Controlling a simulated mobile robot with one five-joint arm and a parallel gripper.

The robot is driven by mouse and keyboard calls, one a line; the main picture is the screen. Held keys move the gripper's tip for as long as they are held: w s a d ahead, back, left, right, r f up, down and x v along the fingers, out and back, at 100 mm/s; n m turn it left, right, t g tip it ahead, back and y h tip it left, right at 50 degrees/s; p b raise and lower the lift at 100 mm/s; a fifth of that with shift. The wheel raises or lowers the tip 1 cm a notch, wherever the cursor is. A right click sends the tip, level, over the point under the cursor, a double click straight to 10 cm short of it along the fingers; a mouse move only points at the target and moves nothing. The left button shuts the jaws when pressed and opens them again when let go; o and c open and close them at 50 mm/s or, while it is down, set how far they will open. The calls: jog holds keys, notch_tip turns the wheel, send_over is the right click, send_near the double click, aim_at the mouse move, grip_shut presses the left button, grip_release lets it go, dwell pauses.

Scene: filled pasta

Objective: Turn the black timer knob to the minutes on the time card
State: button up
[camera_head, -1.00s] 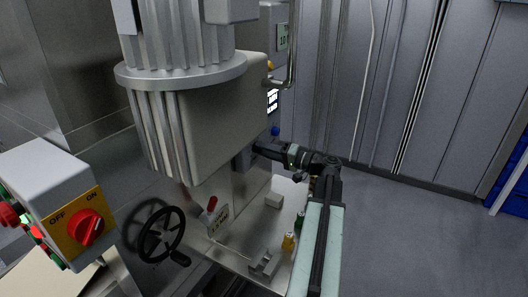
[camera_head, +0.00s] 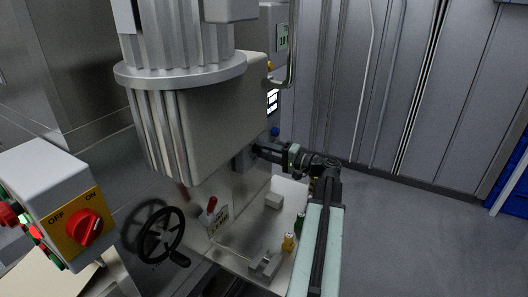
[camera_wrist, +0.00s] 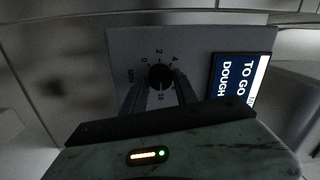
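The black timer knob (camera_wrist: 160,76) sits on a grey dial plate (camera_wrist: 126,46) in the wrist view. The numbers 0, 2, 4 and 10 and the word MIN show around it; its pointer is too dark to read. My gripper (camera_wrist: 159,83) is open, with one finger on each side of the knob and a slim gap to each. In the head view my gripper (camera_head: 262,150) reaches the machine's side, and the knob is hidden there.
A blue TO GO DOUGH sign (camera_wrist: 238,78) is right of the dial. An ON/OFF switch box (camera_head: 84,226) is at left. The floor at right is clear.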

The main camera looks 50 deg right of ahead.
jog(key=o, duration=0.3)
jog(key=v, duration=0.7)
jog(key=shift+s, duration=0.4)
jog(key=shift+d, duration=0.15)
